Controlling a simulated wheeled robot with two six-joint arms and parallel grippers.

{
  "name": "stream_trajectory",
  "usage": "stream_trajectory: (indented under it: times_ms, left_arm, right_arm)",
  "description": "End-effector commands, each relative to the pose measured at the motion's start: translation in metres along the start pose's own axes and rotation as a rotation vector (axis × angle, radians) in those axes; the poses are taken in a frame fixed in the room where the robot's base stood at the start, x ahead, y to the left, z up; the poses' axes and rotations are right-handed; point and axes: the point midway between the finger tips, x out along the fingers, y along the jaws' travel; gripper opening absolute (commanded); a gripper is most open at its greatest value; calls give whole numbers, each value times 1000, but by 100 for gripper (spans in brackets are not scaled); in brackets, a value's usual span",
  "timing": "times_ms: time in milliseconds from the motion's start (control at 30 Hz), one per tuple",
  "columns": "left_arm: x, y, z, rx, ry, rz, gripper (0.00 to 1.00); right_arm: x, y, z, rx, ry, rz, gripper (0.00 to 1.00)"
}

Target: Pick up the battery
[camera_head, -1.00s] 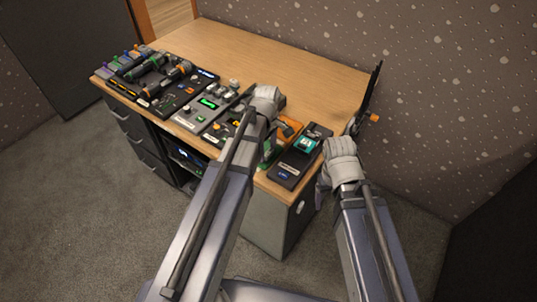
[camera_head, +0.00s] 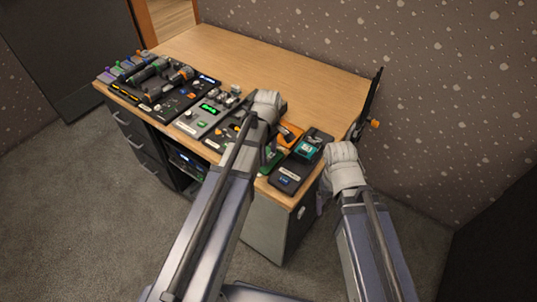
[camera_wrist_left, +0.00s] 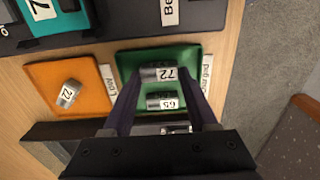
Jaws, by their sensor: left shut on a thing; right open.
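In the left wrist view, a green tray (camera_wrist_left: 190,62) holds two grey cylindrical batteries with white number labels. The upper battery (camera_wrist_left: 150,74) reads 72 and lies between the fingertips of my left gripper (camera_wrist_left: 160,78). Another battery (camera_wrist_left: 69,95) lies in an orange tray (camera_wrist_left: 45,75). My right gripper (camera_head: 324,188) is open beside the desk's right edge, its fingers mostly hidden by its wrist.
Several control panels (camera_head: 205,112) line the front edge to the left. The back of the wooden desk (camera_head: 270,62) is clear.

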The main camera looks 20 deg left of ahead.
Motion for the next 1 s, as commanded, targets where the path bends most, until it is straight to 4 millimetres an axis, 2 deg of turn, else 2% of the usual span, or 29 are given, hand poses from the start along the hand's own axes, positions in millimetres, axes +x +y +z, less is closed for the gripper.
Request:
stream_trajectory:
  times_ms: [600,767,967,1000]
  left_arm:
    - [-87,0,0,0,0,0,5]
    - [-96,0,0,0,0,0,5]
    - [-96,0,0,0,0,0,5]
    - [-95,0,0,0,0,0,5]
  right_arm:
    - [-86,8,5,1,0,0,79]
    - [-96,9,6,1,0,0,79]
    - [-95,9,6,0,0,0,79]
    - [-95,9,6,0,0,0,75]
